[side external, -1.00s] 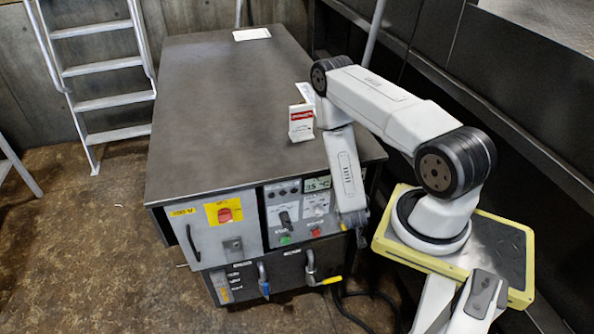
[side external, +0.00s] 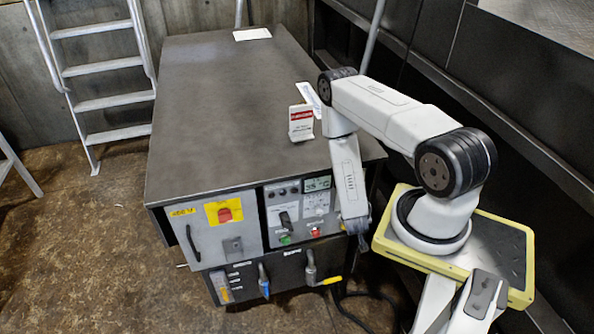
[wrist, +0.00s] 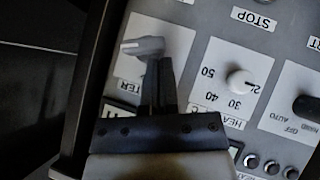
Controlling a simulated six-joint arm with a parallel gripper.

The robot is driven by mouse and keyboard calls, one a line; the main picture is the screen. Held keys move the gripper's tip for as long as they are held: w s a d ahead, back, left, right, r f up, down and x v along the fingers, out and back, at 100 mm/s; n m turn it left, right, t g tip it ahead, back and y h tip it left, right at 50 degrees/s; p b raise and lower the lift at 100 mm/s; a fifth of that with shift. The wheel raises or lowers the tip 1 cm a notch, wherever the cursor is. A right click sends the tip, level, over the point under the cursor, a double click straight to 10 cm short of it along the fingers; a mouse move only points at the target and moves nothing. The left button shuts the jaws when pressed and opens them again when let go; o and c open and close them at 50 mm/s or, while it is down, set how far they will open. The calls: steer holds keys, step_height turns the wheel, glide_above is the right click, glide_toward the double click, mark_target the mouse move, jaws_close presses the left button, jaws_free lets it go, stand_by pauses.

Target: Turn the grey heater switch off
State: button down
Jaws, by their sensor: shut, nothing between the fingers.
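The grey heater switch (wrist: 143,47) is a small lever knob on a white plate. In the wrist view the panel appears upside down, and part of a label under the switch is covered by my gripper. My gripper (wrist: 158,66) is shut and empty, with its dark fingertips right at the knob's right part. I cannot tell whether they touch it. In the side view my gripper (side external: 361,243) is at the right edge of the machine's front panel. The switch cannot be made out there.
A white dial (wrist: 240,82) with numbers sits beside the switch, and a black hand/auto knob (wrist: 306,107) is farther right. The control panel (side external: 302,210) also carries a display, a green button and a red button. A yellow-handled lever (side external: 325,281) stands below.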

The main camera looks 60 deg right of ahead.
steer(key=shift+w+a+f+n+g+h, duration=0.2)
steer(key=shift+f+n+g+h, duration=0.2)
steer(key=shift+n+g+h, duration=0.3)
stand_by(0.8)
step_height(320, 180, down, 3)
steer(key=n+g+h, duration=0.1)
steer(key=n+h, duration=0.1)
steer(key=h, duration=0.1)
steer(key=n+g+h, duration=0.1)
steer(key=n+h, duration=0.1)
steer(key=h, duration=0.1)
steer(key=shift+a+n+g+h, duration=0.1)
steer(key=shift+n+g+h, duration=0.2)
steer(key=shift+n, duration=0.1)
stand_by(0.4)
stand_by(0.7)
steer(key=shift+w, duration=0.2)
stand_by(0.4)
steer(key=w+a+r, duration=0.1)
steer(key=w+a, duration=0.1)
steer(key=a, duration=1)
steer(key=shift+w+a+r, duration=0.2)
steer(key=shift+a, duration=0.15)
